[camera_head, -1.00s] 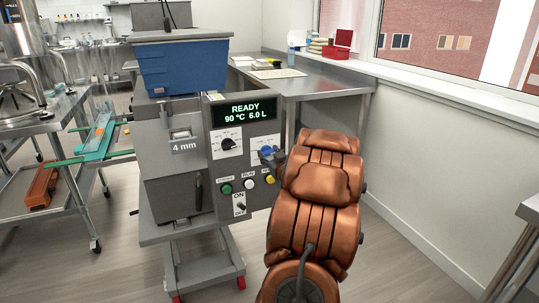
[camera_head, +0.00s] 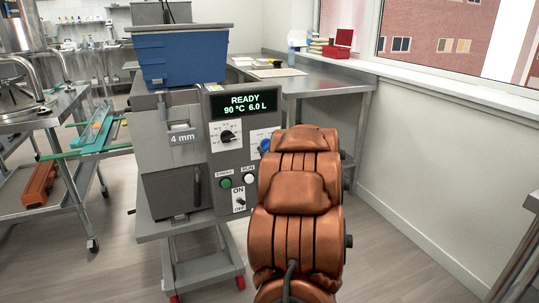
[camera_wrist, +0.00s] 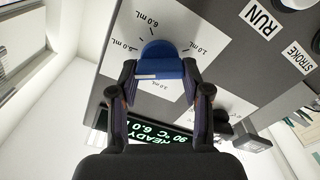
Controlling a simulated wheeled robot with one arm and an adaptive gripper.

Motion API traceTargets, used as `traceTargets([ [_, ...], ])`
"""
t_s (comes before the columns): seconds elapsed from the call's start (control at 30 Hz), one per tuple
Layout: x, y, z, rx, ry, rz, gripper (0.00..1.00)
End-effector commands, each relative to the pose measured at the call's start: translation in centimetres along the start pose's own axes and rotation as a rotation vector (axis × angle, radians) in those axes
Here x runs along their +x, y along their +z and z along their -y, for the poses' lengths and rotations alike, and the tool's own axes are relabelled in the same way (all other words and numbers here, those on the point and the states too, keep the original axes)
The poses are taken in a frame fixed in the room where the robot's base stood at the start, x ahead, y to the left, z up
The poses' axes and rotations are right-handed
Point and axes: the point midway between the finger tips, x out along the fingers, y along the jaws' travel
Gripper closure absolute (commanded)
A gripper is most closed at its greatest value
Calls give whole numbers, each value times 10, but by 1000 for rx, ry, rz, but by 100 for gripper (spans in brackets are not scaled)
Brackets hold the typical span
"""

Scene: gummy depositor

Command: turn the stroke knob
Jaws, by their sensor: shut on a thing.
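The blue knob (camera_head: 265,145) sits on the right part of the depositor's front panel, partly covered by my arm. In the wrist view the blue knob (camera_wrist: 163,62) stands on a white dial plate with mL marks, among them 6.0 mL and 1.0 mL. It has a pale mark on its edge. My gripper (camera_wrist: 163,80) is shut on this knob, with one finger on each side. In the head view my arm hides my gripper.
A blue hopper (camera_head: 181,58) sits on top. A steel table (camera_head: 310,84) stands behind.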

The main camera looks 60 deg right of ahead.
Motion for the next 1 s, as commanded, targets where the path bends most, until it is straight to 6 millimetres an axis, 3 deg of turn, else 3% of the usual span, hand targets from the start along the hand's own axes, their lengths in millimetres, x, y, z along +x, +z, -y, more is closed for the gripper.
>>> traceTargets([
  [0.5, 0, 3, 4, -419, -1, 0, 87],
  [1.0, 0, 1, 4, -555, -2, 0, 87],
])
